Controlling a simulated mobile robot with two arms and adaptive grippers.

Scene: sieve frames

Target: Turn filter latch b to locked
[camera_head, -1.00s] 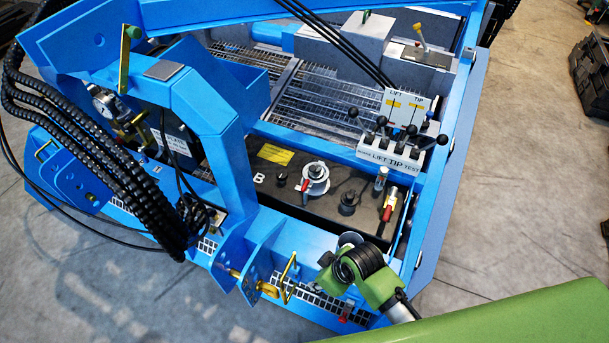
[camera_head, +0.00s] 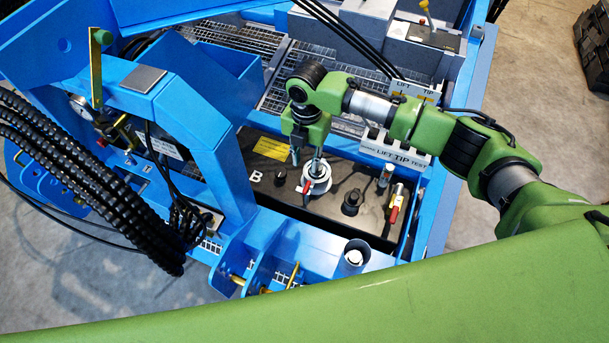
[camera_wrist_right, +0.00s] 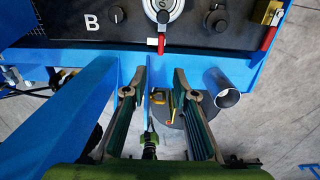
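The latch beside the letter B is a round white and metal fitting (camera_head: 319,184) with a red handle (camera_head: 307,187), on a black panel (camera_head: 283,195) inside the blue frame. In the right wrist view the fitting (camera_wrist_right: 176,6) is cut by the top edge and its red handle (camera_wrist_right: 161,43) points down the picture. My right gripper (camera_head: 306,158) points down over the panel by the latch, partly covering it in the head view. In the right wrist view my right gripper (camera_wrist_right: 160,84) is open, with nothing between its fingers; the latch lies beyond the fingertips. My left gripper is not in view.
A black knob (camera_head: 351,202) and a second red-handled valve (camera_head: 395,204) are right of the latch. The LIFT/TIP lever block (camera_head: 394,152) stands behind, near my right arm. Blue frame beams and black hoses (camera_head: 90,165) border the left. A short upright pipe (camera_head: 354,257) stands in front.

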